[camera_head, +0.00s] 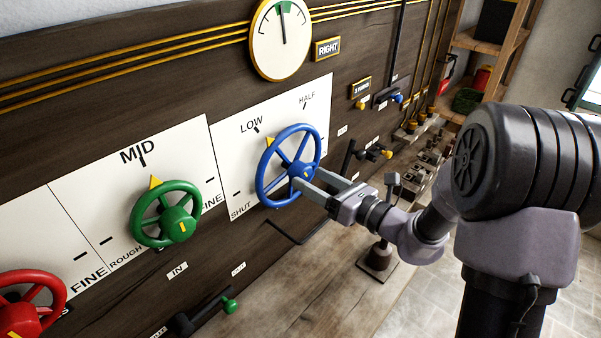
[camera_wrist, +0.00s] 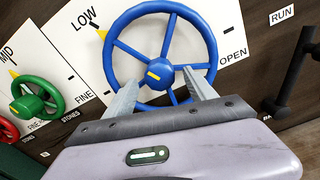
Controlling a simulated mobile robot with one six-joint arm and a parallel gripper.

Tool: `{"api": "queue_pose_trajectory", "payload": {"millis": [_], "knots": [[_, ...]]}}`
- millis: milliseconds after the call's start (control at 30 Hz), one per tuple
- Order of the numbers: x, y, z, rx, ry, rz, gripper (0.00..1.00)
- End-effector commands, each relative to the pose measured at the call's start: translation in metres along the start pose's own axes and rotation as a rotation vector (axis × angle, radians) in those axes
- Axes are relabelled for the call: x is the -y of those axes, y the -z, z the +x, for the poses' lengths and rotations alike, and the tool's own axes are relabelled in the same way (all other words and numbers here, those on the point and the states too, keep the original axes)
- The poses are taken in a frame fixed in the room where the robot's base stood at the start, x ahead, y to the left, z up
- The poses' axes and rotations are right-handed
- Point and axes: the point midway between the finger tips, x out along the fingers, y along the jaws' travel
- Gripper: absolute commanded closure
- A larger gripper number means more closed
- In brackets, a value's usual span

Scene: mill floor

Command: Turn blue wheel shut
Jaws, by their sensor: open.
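The blue wheel (camera_head: 261,183) is mounted on a white dial plate on the dark wall panel, with several spokes and a yellow mark on its hub. Its yellow pointer (camera_head: 270,141) is at the LOW tick; the SHUT label (camera_head: 241,212) is at the plate's lower left. The wheel also fills the upper middle of the wrist view (camera_wrist: 159,73). My gripper (camera_head: 309,179) is open in front of the wheel, with one finger on either side of the hub in the wrist view (camera_wrist: 158,80). I cannot tell whether the fingertips touch the wheel.
The green wheel (camera_head: 147,217) and the red wheel (camera_head: 57,292) are to the left. A round gauge (camera_head: 281,65) hangs above the blue wheel. Black levers (camera_head: 377,154) stick out at the right, and a wooden bench (camera_head: 336,300) runs below the panel.

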Motion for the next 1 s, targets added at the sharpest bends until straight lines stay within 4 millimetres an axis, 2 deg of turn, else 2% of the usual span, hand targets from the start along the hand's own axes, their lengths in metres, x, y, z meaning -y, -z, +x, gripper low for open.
{"api": "queue_pose_trajectory", "payload": {"millis": [100, 233, 567, 667, 900, 1000], "knots": [[-0.001, 0.001, 0.023, -0.001, -0.003, -0.001, 0.36], [-0.001, 0.000, 0.038, -0.001, -0.002, -0.001, 0.36], [0.000, 0.000, 0.044, -0.001, 0.000, 0.000, 0.36], [0.000, 0.000, 0.044, -0.001, 0.000, 0.000, 0.51], [0.000, 0.000, 0.044, -0.001, -0.001, 0.000, 0.97], [0.000, 0.000, 0.044, -0.001, -0.001, -0.003, 0.97]]}}
